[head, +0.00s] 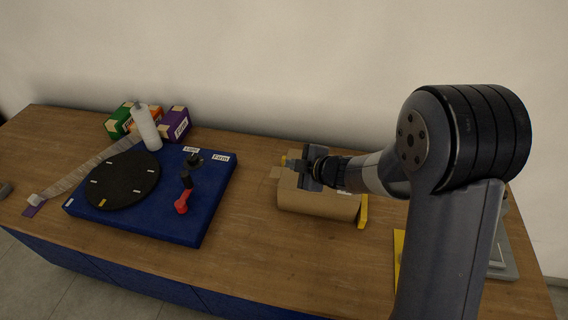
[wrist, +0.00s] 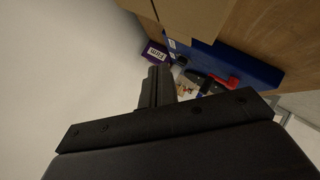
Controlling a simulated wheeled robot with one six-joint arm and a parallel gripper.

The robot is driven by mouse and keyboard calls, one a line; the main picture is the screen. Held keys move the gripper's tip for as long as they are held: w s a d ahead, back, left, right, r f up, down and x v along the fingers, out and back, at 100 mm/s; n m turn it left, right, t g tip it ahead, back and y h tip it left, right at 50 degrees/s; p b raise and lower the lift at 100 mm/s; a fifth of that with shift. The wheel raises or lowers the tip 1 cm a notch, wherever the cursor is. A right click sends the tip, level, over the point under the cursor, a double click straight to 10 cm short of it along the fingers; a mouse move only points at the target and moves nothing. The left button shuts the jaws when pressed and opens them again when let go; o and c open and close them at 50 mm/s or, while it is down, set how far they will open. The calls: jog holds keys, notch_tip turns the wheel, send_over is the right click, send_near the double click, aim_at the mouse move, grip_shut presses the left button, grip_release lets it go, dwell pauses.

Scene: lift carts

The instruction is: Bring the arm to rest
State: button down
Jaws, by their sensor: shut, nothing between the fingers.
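My arm reaches in from the right in the head view, bent at its big dark joint. My gripper (head: 290,163) points left and hangs above a brown cardboard roll or box (head: 318,203) on the wooden bench (head: 250,255). In the wrist view the gripper's fingers (wrist: 157,85) are together with nothing between them. The cardboard (wrist: 195,18) shows at the top of that view. Whether the gripper touches the cardboard cannot be told.
Behind stand a purple box (head: 175,124) and a green box (head: 119,122). A yellow piece (head: 363,211) stands beside the cardboard. The bench front middle is clear.

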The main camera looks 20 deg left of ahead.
aim_at(280, 172)
jog(key=shift+v, duration=2.2)
jog(key=shift+w+a+f, duration=0.1)
jog(key=x, duration=1)
jog(key=shift+a+f, duration=0.25)
jog(key=shift+f, duration=0.4)
